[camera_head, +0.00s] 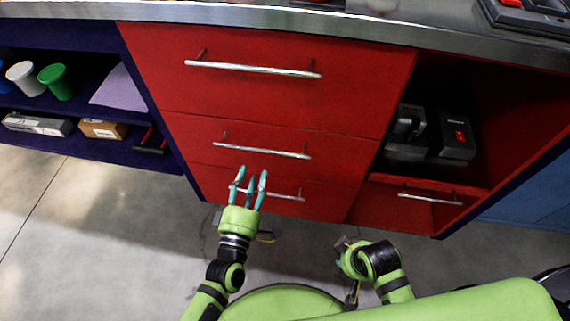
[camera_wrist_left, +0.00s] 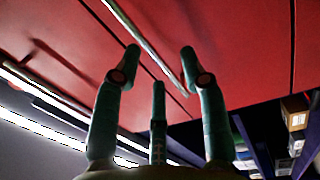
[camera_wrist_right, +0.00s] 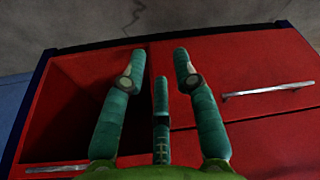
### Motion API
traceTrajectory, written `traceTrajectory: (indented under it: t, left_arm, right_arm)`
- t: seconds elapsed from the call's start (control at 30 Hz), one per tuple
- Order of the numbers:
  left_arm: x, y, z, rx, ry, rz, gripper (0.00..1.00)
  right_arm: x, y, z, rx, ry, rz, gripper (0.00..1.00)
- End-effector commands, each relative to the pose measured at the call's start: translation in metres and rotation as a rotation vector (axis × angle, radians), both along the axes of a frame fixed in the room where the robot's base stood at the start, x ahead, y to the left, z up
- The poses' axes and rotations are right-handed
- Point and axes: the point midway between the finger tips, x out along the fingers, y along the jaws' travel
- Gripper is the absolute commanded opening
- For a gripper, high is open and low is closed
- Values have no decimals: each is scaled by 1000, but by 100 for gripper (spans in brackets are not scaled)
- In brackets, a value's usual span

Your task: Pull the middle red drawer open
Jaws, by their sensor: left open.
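The middle red drawer (camera_head: 200,131) sits flush in the cabinet, between a taller drawer above and another below. Its silver bar handle (camera_head: 270,152) is in plain view. My left gripper (camera_head: 251,173) is open and empty, with its fingers pointing up just below that handle in the head view. In the left wrist view a silver handle (camera_wrist_left: 143,40) runs behind the spread fingertips (camera_wrist_left: 160,55); no finger visibly closes on it. My right gripper (camera_head: 342,243) is low, away from the drawers. In the right wrist view its fingers (camera_wrist_right: 158,62) are spread and empty.
The top drawer handle (camera_head: 252,69) and partly hidden bottom handle (camera_head: 290,197) lie above and below. An open compartment with black tools (camera_head: 457,137) is at right. Shelves with cups (camera_head: 57,80) and boxes (camera_head: 103,129) are at left. The grey floor is clear at lower left.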

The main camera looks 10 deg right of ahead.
Motion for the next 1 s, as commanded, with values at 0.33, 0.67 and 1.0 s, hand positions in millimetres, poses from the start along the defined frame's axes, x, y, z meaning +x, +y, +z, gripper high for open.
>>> traceTrajectory:
  t: [0.33,0.67,1.0]
  left_arm:
    - [14,-7,20,-158,-61,2,43]
    - [59,-22,28,-154,-60,2,43]
    - [68,-25,30,-150,-56,1,43]
  right_arm:
    - [1,-1,6,0,-15,-2,30]
    - [0,-1,19,1,-25,-3,30]
    - [-1,-1,23,0,-24,-5,30]
